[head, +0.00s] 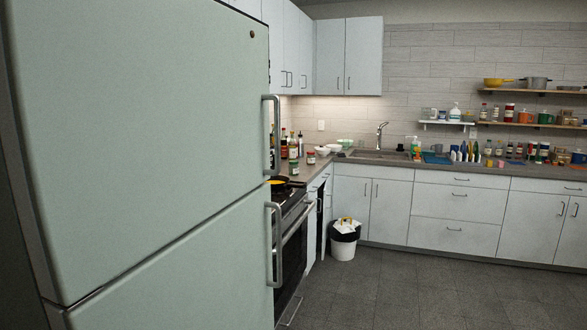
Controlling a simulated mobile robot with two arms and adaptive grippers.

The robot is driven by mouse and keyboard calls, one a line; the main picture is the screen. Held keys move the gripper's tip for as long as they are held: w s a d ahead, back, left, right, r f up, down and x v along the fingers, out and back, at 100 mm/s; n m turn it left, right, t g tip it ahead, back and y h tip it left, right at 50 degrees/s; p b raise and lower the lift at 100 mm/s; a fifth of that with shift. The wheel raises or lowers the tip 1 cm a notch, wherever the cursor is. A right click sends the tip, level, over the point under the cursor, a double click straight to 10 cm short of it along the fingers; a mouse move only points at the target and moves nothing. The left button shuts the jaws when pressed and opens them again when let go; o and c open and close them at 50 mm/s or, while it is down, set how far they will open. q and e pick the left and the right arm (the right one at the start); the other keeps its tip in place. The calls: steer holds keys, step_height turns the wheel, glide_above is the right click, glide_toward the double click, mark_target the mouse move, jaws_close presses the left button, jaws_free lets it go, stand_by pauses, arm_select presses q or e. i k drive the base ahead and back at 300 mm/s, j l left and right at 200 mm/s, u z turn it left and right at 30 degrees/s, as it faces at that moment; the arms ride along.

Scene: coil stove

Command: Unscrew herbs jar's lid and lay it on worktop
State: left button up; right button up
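The worktop (462,173) runs along the back wall and turns along the left side past the stove. Several more small jars and bottles stand on the right part. The labels are too small to read, so I cannot tell which one is the herbs jar. Neither of my grippers is in view.
A large pale fridge (150,130) fills the left side close to me. Beyond it is the stove (291,240) with a pan (280,182) on top. A white bin (343,245) stands by the corner cabinets. The grey floor (400,290) is clear.

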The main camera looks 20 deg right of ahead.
mark_target(292, 170)
steer(key=i+l+z, duration=1.2)
steer(key=i+z, duration=0.2)
steer(key=i+l, duration=0.15)
steer(key=i, duration=0.5)
steer(key=i+l, duration=0.1)
steer(key=i, duration=0.5)
steer(key=i+l, duration=0.15)
steer(key=i, duration=0.5)
